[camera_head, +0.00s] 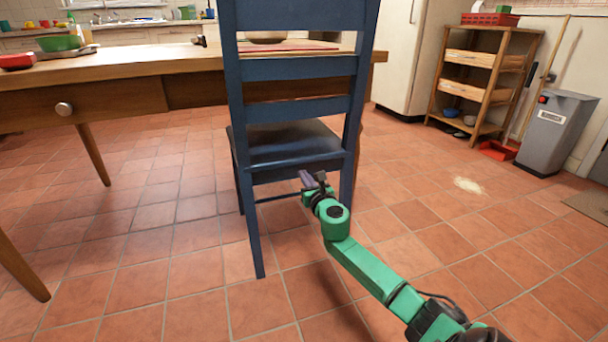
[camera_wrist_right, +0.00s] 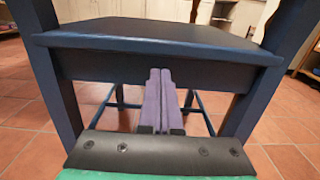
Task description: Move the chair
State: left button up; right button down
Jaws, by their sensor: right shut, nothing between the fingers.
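The blue wooden chair (camera_head: 292,68) stands upright at the table in the head view, its slatted back toward me and its dark seat (camera_head: 290,146) beyond. My right gripper (camera_head: 306,178) is at the rear of the chair, just below seat level, near the right back leg. In the right wrist view, the right gripper (camera_wrist_right: 160,75) has its purple fingers together and empty, in front of the apron (camera_wrist_right: 105,70) under the chair seat (camera_wrist_right: 160,35). I cannot tell whether the fingertips touch the apron. My left gripper is out of view.
A wooden table (camera_head: 120,68) stands left of and behind the chair. A shelf rack (camera_head: 470,85), a red tray (camera_head: 498,150) and a grey bin (camera_head: 556,130) are at the right. The tiled floor (camera_head: 420,190) right of the chair is largely clear.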

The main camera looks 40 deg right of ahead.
jog(key=p+v, duration=0.1)
jog(key=v, duration=0.7)
jog(key=shift+s+p, duration=0.15)
jog(key=shift+p, duration=0.2)
jog(key=shift+a, duration=0.1)
